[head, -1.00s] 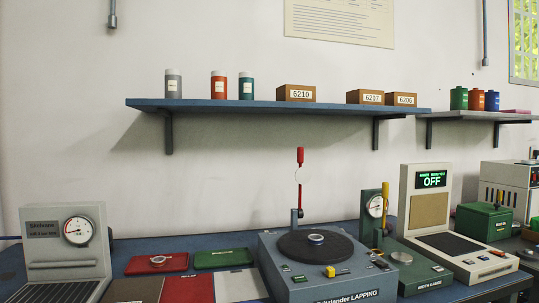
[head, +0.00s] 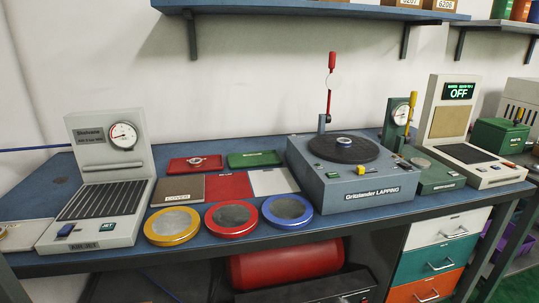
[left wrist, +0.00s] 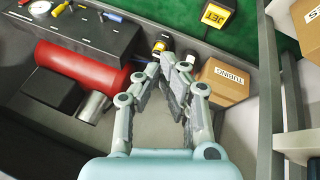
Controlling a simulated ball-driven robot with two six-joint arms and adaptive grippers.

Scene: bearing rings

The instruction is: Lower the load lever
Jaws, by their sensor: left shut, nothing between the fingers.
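The load lever (head: 331,64) stands upright at the back of the blue-grey Gritzlander lapping machine (head: 366,190) in the head view. It has a red handle, a thin red rod and a pale round disc partway along. My left gripper (left wrist: 177,62) shows only in the left wrist view. It is shut and empty, over the area below the bench, away from the lever. My right gripper is in neither view.
Left of the machine are red and green trays and yellow, red and blue round dishes (head: 287,208). A gauge stand with a yellow handle (head: 412,101) is close on its right. Below the bench are a red cylinder (left wrist: 80,68) and a TUBING box (left wrist: 222,83).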

